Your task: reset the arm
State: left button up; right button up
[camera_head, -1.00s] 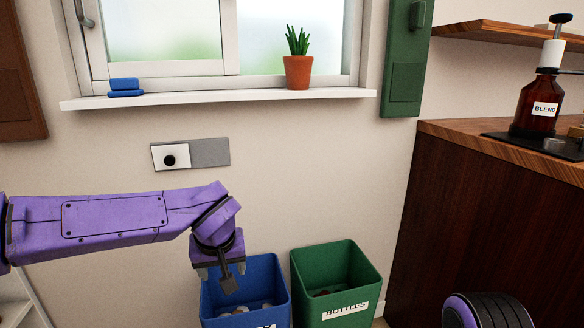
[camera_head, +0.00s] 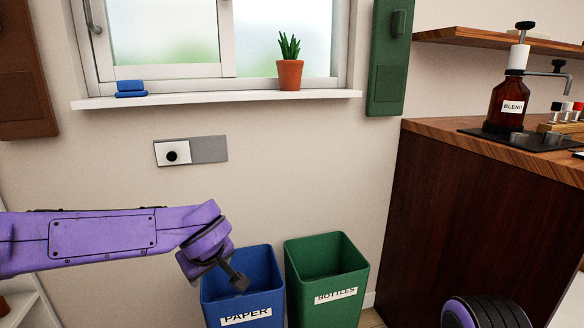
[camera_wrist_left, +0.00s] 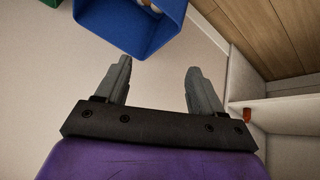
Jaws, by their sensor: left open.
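My left arm comes in from the left in the head view, and its gripper (camera_head: 237,282) hangs in front of the blue bin, seen from the side. In the left wrist view the two fingers of this gripper (camera_wrist_left: 160,85) stand wide apart with nothing between them. The blue paper bin (camera_head: 243,290) is just beyond the gripper in the head view; part of its left side is hidden by the arm. Its rim also shows at the top of the left wrist view (camera_wrist_left: 128,38). My right gripper is not in view; only a purple and black part of mine shows at the lower right.
A green bottles bin (camera_head: 327,285) stands right of the blue one. A wooden counter (camera_head: 470,190) at the right bears a brown BLEND bottle (camera_head: 505,103). A potted plant (camera_head: 289,75) and blue sponges (camera_head: 131,89) sit on the window sill (camera_head: 215,99).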

pick_arm(q)
jog(key=s+a+f+n+t+y, duration=0.15)
jog(key=s+f, duration=0.25)
jog(key=f, duration=0.5)
jog(key=s+a+f, duration=0.3)
jog(key=f, duration=0.6)
jog(key=s+a+f+n+t, duration=0.15)
jog(key=s+f, duration=0.25)
jog(key=f, duration=0.5)
jog(key=s+a+f+m+g, duration=0.2)
jog(key=s+f, duration=0.2)
jog(key=s, duration=0.4)
jog(key=s+a+f+m+g+p, duration=0.1)
jog(key=s+a+f+g, duration=0.15)
jog(key=s, duration=0.55)
jog(key=s+a+f+m+g, duration=0.2)
jog(key=s+f, duration=0.2)
jog(key=s, duration=0.4)
notch_tip(320, 180, up, 27)
jog(key=p, duration=2.7)
jog(key=shift+w+a+t, duration=0.15)
jog(key=shift+w+t, duration=0.1)
jog(key=shift+t, duration=0.1)
